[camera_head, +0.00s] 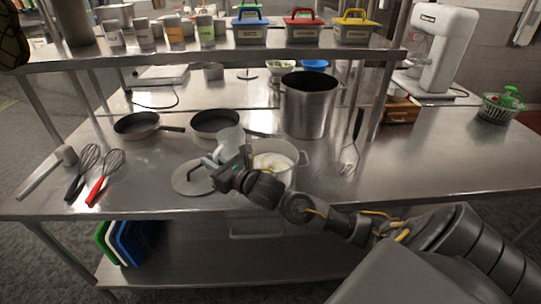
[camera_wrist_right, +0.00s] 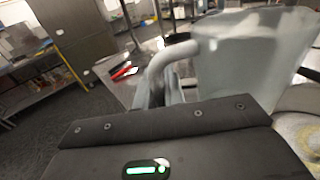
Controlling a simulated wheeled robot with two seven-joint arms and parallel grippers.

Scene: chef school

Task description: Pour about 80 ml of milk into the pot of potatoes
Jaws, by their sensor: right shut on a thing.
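A pale, translucent jug (camera_head: 230,142) is held above the table, just left of and above the pot's rim. My right gripper (camera_head: 238,160) is shut on its handle. The wrist view shows the jug (camera_wrist_right: 250,50) large, with the handle (camera_wrist_right: 168,58) between my fingers (camera_wrist_right: 168,92). The jug looks somewhat tilted; I cannot make out the milk or any stream. The steel pot (camera_head: 304,157) stands open at the front of the table, with pale yellow and white contents. My forearm hides its lower front. Its rim and contents show at the wrist view's right edge (camera_wrist_right: 306,136). My left gripper is not in view.
A lid (camera_head: 185,181) lies left of the pot. Two pans (camera_head: 137,123) and a tall stockpot (camera_head: 309,108) stand behind. Whisks (camera_head: 104,176) and a mallet (camera_head: 45,174) lie left, a spatula (camera_head: 350,155) right. A shelf (camera_head: 180,56) crosses above. The table's right side is mostly clear.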

